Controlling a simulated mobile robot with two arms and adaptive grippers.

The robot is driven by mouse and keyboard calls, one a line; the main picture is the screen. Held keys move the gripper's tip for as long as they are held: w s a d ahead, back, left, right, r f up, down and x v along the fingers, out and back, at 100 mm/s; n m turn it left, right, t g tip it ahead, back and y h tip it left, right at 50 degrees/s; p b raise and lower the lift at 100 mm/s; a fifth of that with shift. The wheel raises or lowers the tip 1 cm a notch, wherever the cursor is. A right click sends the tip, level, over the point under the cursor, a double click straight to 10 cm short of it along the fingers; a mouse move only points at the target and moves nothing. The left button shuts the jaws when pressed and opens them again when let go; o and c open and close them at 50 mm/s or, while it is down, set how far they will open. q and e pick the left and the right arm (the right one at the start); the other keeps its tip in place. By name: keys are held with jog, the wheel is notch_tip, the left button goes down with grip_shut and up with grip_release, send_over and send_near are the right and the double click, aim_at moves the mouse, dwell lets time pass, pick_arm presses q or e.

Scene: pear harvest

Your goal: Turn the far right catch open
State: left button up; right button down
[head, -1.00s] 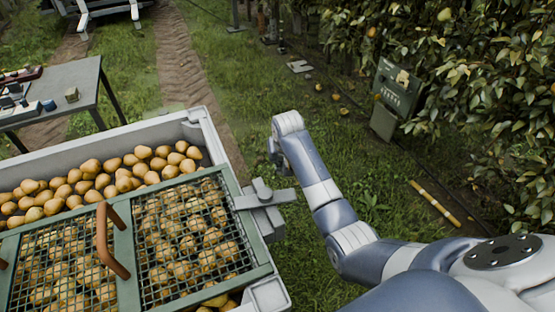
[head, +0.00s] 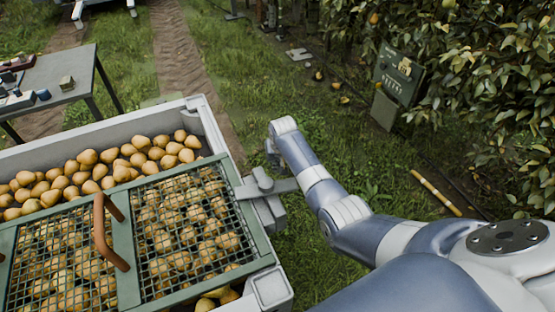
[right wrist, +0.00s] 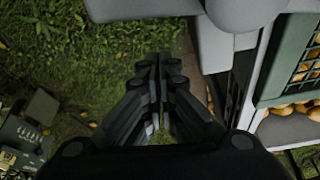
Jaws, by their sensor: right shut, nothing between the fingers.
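The far right catch (head: 265,184) is a grey lever with a round knob on the right rim of the pear crate (head: 205,118). Its bar lies across the rim, with its inner end over the green mesh lid's frame (head: 238,205). In the right wrist view the grey catch (right wrist: 235,15) shows at the top, cut by the edge. My right gripper (right wrist: 160,65) is shut and empty, above the grass beside the crate, apart from the catch. In the head view it is mostly hidden behind my right wrist. My left gripper is out of view.
Pears fill the crate under and behind the lid, which has a brown handle (head: 102,235). A grey table (head: 65,75) with small items stands at the left. A green control box (head: 398,75) and leafy trees stand at the right.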

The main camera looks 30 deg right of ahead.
jog(key=s, duration=0.1)
jog(key=s+a+p, duration=0.1)
jog(key=s, duration=0.1)
jog(key=shift+s+r, duration=0.1)
jog(key=shift+s, duration=0.05)
dwell(0.3)
jog(key=shift+s+d+m+p, duration=0.15)
jog(key=shift+m+p, duration=0.15)
jog(key=shift+p, duration=0.15)
